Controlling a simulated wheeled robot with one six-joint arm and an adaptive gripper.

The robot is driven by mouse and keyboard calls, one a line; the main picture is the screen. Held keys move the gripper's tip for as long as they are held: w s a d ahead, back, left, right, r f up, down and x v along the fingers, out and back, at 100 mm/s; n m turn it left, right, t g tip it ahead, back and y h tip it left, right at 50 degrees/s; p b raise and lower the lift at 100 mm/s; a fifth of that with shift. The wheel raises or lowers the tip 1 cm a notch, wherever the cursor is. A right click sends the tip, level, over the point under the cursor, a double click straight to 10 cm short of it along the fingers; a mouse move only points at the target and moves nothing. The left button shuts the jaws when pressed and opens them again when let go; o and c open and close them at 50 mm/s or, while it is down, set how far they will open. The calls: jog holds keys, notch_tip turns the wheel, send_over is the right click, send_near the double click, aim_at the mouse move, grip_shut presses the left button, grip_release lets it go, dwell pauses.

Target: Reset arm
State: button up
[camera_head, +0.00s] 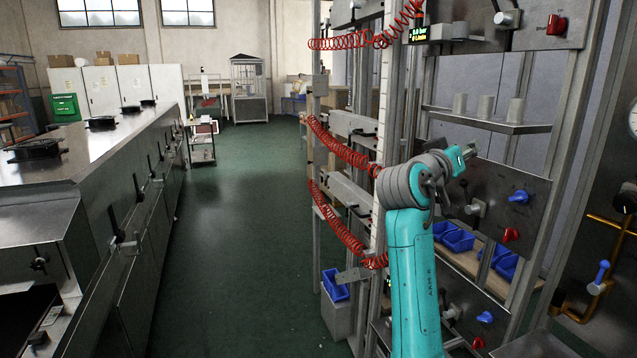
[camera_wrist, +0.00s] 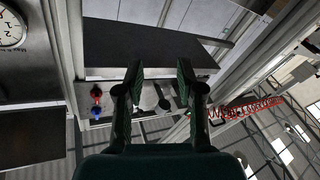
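My arm (camera_head: 412,270), teal with grey joints, rises in front of the steel rack at the right of the head view. Its upper part bends to the right, toward the rack's panel with valves. In the wrist view my gripper (camera_wrist: 160,72) has its two dark fingers well apart, with nothing between them. The gripper's fingers cannot be made out clearly in the head view.
A panel with a blue knob (camera_head: 519,196) and red knob (camera_head: 511,234) stands beside the arm. Red coiled hoses (camera_head: 340,146) hang on the rack's left. A pressure gauge (camera_wrist: 10,28) shows in the wrist view. The green floor aisle (camera_head: 235,230) is clear beside the long dryer (camera_head: 125,215).

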jog(key=s+a+f+n+t+y, duration=0.2)
jog(key=f+n+y, duration=0.1)
jog(key=f, duration=1.1)
jog(key=s+a+f+n+t+y, duration=0.1)
jog(key=s+a+f+n+y, duration=0.1)
jog(key=f, duration=1.2)
jog(key=s+a+f+n+y, duration=0.1)
jog(key=s+a+f+y, duration=0.15)
jog(key=s+f, duration=0.65)
jog(key=s+a+f+n+y, duration=0.1)
jog(key=s+f+n+y, duration=0.15)
jog(key=s+f, duration=0.55)
jog(key=s+a+f+y, duration=0.2)
jog(key=s+f, duration=0.3)
jog(key=s, duration=0.6)
jog(key=s+a+f+y, duration=0.1)
jog(key=s+f, duration=0.4)
jog(key=s, duration=0.6)
jog(key=s+r+m, duration=0.2)
jog(key=s+r, duration=0.1)
jog(key=s, duration=0.7)
jog(key=s+r+m+g+y, duration=0.1)
jog(key=s+r, duration=0.3)
jog(key=s, duration=0.6)
jog(key=shift+s+a+r+m, duration=0.2)
jog(key=shift+s+a+m, duration=0.05)
jog(key=shift+a+m, duration=0.1)
